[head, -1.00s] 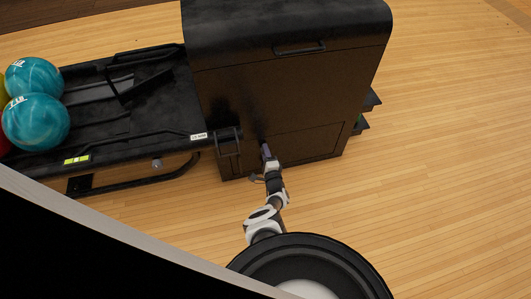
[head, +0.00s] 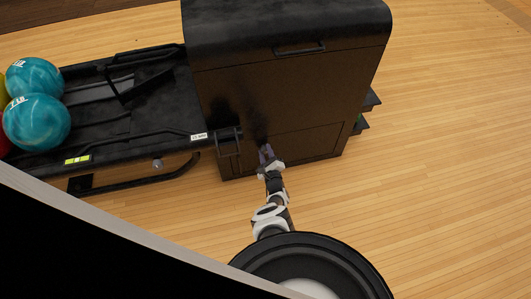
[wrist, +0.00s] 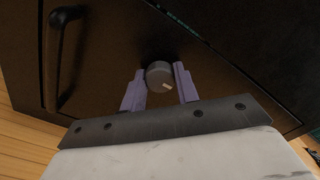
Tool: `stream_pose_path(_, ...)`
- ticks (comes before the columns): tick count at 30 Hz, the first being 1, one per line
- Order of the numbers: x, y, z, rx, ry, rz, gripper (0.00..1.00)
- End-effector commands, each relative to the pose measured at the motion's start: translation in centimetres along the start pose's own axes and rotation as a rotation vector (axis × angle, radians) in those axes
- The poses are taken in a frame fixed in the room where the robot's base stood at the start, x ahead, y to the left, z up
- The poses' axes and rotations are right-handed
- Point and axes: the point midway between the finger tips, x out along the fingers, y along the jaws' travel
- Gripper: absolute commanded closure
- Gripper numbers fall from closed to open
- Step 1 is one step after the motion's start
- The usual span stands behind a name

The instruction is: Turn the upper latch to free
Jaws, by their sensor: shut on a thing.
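A round dark grey latch knob (wrist: 159,76) with a small pale mark sits on the dark panel of the ball return cabinet (head: 290,95). My gripper (head: 266,152) is at the cabinet's lower front in the head view. In the wrist view its two purple fingers (wrist: 159,86) stand on either side of the knob and are shut on it. In the head view the knob is hidden by the gripper. Only one knob shows, so I cannot tell from the frames whether it is the upper latch.
A dark bar handle (wrist: 60,60) is left of the knob in the wrist view. The black ball rack (head: 140,110) with teal balls (head: 36,122) extends to the left, with a low curved rail (head: 150,178) in front. Wooden floor (head: 440,150) is clear to the right.

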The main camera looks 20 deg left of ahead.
Motion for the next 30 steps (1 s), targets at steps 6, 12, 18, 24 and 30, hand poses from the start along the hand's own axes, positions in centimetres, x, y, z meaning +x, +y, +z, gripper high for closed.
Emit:
stream_pose_path(6, 0.13, -0.13, 0.01, 0.016, 0.001, -0.002, 0.92)
stream_pose_path(12, 0.14, -0.13, 0.01, 0.017, 0.001, -0.002, 0.92)
stream_pose_path(18, 0.13, -0.13, 0.01, 0.016, 0.001, -0.002, 0.56)
stream_pose_path(24, 0.06, -0.07, 0.0, 0.016, 0.0, -0.001, 0.48)
stream_pose_path(30, -0.25, -0.09, 0.06, 0.016, 0.001, 0.0, 0.48)
